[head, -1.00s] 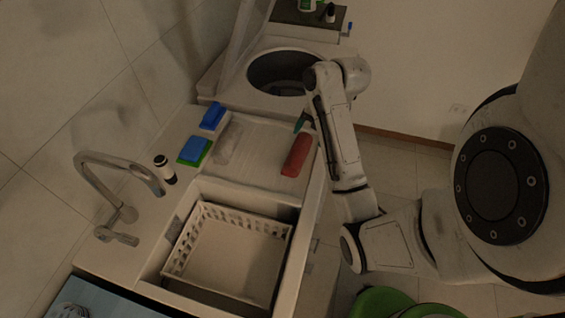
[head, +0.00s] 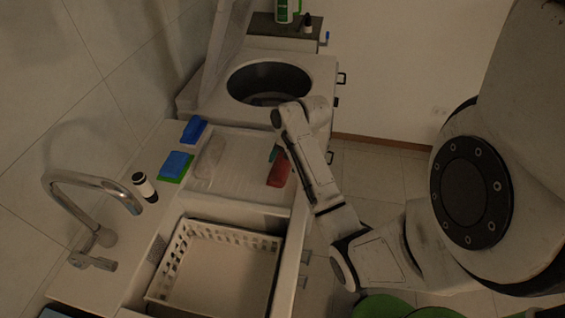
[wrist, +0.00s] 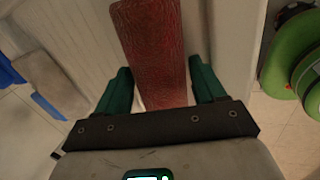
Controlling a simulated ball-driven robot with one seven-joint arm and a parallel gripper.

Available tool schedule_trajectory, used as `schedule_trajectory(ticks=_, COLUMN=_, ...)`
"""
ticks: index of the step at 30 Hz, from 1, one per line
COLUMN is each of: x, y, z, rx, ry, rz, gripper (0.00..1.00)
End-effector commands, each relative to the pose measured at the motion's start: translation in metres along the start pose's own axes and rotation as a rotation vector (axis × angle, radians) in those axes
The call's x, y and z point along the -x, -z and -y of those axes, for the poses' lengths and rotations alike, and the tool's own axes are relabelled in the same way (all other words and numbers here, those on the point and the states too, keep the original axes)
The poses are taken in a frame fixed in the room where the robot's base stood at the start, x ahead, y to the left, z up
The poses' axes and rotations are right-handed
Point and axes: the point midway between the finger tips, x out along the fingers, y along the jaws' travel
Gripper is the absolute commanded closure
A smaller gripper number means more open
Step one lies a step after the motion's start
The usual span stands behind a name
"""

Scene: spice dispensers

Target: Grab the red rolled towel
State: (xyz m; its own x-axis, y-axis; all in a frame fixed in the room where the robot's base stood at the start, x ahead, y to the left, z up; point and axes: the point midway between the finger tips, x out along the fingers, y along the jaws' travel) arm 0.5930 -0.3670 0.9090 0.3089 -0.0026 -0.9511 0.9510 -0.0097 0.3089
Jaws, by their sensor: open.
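The red rolled towel (head: 279,172) lies on the ribbed drainboard beside the sink in the head view, with its upper part covered by my arm. In the wrist view the red towel (wrist: 155,50) runs from the top edge down between the fingers. My gripper (wrist: 163,82) is open, with one green finger on each side of the towel's near end. Bare gaps show between the towel and the fingers. In the head view my gripper (head: 274,153) is mostly hidden behind my arm.
A white basket (head: 220,265) sits in the sink, left of my arm. Blue sponges (head: 177,164) and a dark bottle (head: 145,187) stand left of the drainboard. A curved faucet (head: 95,190) rises at the far left. A round dark opening (head: 268,80) lies behind.

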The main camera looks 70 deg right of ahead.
Motion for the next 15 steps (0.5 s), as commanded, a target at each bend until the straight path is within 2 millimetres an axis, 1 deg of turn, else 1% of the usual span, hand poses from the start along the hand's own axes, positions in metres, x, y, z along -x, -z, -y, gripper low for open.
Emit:
schedule_trajectory(ticks=6, x=-0.0009, y=-0.0001, z=0.0002, rx=0.000, ry=0.000, rz=0.001, gripper=0.31)
schedule_trajectory(ticks=15, x=-0.0006, y=-0.0002, z=0.0001, rx=0.000, ry=0.000, rz=0.001, gripper=0.59)
